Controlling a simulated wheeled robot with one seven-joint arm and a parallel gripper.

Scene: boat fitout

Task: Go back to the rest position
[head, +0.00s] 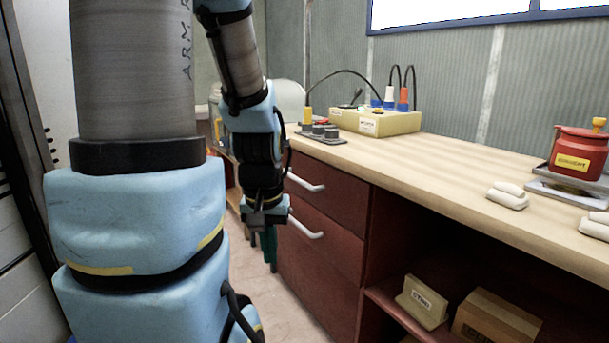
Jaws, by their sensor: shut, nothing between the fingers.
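My gripper (263,243) hangs pointing down in front of the dark red drawers, at the left end of the workbench. Its dark green fingers are small in the picture and look closed, with nothing held between them. My blue and grey arm fills the left side of the head view and bends down to the gripper. The gripper is below the level of the worktop (440,165), apart from the drawer handles by what I can see.
The upper drawer handle (305,181) and lower handle (306,226) stick out close to my gripper. A beige box with cables (375,120), white cloths (507,196) and a red pot (577,155) stand on the worktop. A cardboard box (497,318) sits on the shelf below.

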